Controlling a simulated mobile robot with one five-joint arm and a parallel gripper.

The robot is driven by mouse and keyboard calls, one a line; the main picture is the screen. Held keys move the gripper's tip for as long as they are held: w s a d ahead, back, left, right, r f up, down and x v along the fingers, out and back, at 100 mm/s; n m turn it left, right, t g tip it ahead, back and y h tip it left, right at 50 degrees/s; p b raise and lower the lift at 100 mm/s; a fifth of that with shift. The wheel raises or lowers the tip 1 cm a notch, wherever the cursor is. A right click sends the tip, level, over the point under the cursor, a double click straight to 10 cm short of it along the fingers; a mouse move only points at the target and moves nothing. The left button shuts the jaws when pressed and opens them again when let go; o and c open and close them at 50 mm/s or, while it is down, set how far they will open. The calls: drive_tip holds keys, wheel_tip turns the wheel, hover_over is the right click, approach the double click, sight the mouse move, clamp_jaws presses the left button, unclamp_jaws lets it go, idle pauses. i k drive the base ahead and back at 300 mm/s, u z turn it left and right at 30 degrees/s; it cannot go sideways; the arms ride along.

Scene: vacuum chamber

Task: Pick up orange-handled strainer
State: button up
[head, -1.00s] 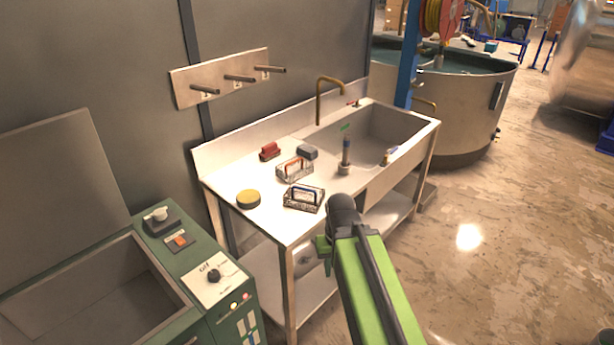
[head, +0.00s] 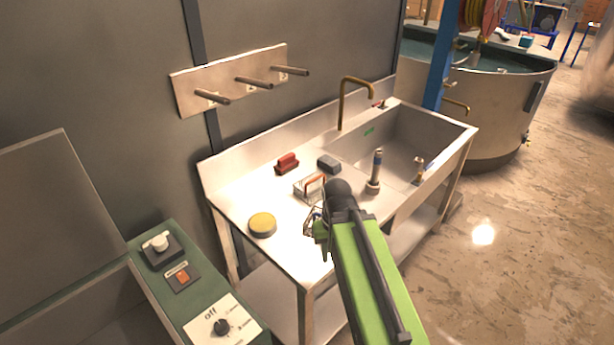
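The orange-handled strainer (head: 304,190) sits on the steel sink counter, left of the basin. It looks like a small wire basket with an orange-red handle arched over it; its right end lies close to the dark tip of my arm in the picture. Another strainer (head: 308,224), blue-handled in the earlier frame, is now mostly hidden behind my arm. My green arm reaches up from the bottom right over the counter front. My gripper (head: 320,232) is largely hidden by the arm, so its fingers cannot be made out. No held object shows.
The counter (head: 238,208) also bears a yellow round sponge (head: 262,225), a red brush (head: 287,163) and a dark grey block (head: 329,164). An upright cylinder (head: 375,172) stands near the basin (head: 425,135). A peg rack (head: 225,85) hangs above; a green machine (head: 190,285) stands left.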

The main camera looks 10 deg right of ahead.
sight(306, 196)
drive_tip(key=i, duration=0.1)
drive_tip(key=u, duration=4.2)
drive_tip(key=i, duration=0.15)
drive_tip(key=z, duration=1.45)
drive_tip(key=k, duration=0.2)
drive_tip(key=u, duration=1.1)
drive_tip(key=k, duration=1.95)
drive_tip(key=z, duration=1.05)
drive_tip(key=i, duration=0.9)
drive_tip(key=u, duration=0.1)
